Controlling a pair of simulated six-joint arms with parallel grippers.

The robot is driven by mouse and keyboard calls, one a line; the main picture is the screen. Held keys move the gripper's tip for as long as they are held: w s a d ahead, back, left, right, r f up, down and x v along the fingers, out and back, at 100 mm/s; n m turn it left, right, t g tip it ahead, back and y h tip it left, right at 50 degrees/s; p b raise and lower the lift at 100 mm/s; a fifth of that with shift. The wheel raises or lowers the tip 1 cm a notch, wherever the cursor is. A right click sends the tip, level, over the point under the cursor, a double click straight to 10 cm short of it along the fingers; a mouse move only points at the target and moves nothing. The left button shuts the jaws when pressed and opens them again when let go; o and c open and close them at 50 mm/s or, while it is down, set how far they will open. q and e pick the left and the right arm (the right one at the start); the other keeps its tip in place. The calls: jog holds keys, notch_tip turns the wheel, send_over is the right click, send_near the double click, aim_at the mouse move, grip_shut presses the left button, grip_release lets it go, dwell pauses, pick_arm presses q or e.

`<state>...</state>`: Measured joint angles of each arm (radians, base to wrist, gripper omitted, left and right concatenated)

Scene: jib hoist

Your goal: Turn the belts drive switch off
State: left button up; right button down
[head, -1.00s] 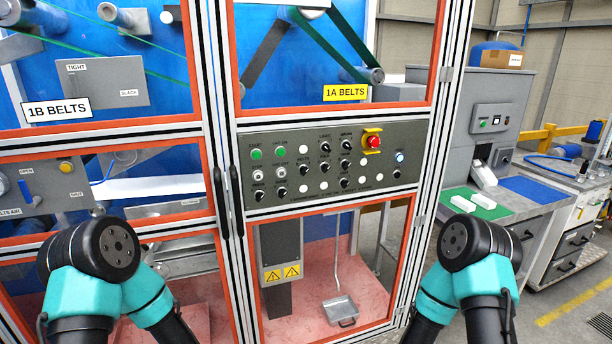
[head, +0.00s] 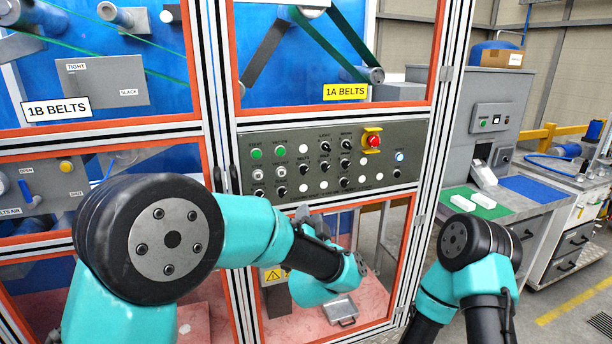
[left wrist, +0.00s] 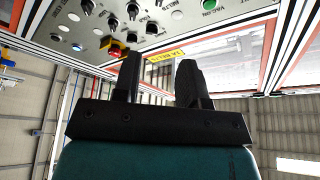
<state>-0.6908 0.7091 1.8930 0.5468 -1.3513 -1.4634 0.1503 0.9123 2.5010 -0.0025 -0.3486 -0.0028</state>
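The control panel (head: 410,140) spans the middle of the cabinet and carries several small black rotary knobs. A black knob under a label that seems to read BELTS (head: 303,170) is in the left-middle part; its pointer direction is too small to tell. In the left wrist view the panel (left wrist: 70,17) is upside down at the top, and I cannot tell which knob is which. My left gripper (left wrist: 158,78) has its two dark fingers apart with nothing between them, pointing towards the panel from below. In the head view it is mostly hidden behind my arm. My right gripper is out of view.
A red emergency stop on yellow (head: 373,141) sits at the panel's upper right; it also shows near the fingers in the left wrist view (left wrist: 117,48). Orange-edged doors (head: 408,245) lie below the panel. A workbench (head: 540,205) stands to the right.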

aim_at(306, 171)
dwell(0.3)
pick_arm(q)
jog(key=x, duration=1.7)
jog(key=shift+w+f, duration=0.1)
jog(key=shift+w, duration=0.15)
grip_shut()
